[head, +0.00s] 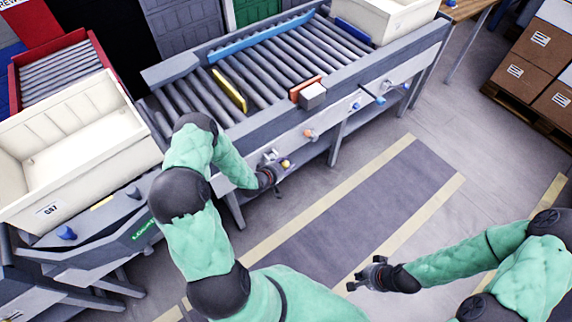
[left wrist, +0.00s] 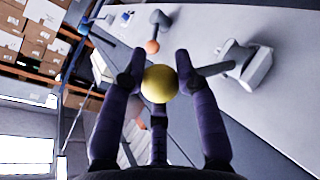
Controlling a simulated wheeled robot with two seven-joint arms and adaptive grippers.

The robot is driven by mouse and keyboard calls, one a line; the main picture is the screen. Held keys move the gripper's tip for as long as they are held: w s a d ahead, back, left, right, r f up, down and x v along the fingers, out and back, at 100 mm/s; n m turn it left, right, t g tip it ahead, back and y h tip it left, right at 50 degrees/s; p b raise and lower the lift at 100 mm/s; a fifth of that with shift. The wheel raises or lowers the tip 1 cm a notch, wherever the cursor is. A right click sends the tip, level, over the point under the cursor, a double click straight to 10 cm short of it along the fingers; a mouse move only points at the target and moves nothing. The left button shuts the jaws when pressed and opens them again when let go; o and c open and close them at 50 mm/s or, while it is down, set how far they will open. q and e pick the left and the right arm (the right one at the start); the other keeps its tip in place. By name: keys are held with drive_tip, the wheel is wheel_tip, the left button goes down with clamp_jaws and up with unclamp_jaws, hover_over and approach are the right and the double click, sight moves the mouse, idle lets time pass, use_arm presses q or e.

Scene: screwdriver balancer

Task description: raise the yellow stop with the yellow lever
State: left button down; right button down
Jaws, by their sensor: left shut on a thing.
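The yellow lever's round knob (left wrist: 159,84) sits between the fingers of my left gripper (left wrist: 160,72) in the left wrist view. The fingers are shut on it. In the head view the yellow knob (head: 285,164) shows at the tip of my left gripper (head: 275,175), at the conveyor's front panel. The yellow stop (head: 229,91) is a bar lying across the left part of the roller conveyor; I cannot tell its exact height. My right gripper (head: 366,275) is empty and looks open, above the floor, away from the conveyor.
An orange lever knob (head: 309,134) and blue knob (head: 380,99) lie further right on the panel. A cream tote (head: 75,140) stands at left. The floor in front is clear.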

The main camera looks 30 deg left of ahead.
use_arm(q)
drive_tip(key=c, duration=0.9)
unclamp_jaws()
drive_tip(key=shift+w+a+r, duration=0.2)
drive_tip(key=shift+a, duration=0.1)
drive_tip(key=shift+s, duration=0.1)
drive_tip(key=shift+d+f, duration=0.1)
drive_tip(key=v, duration=1.2)
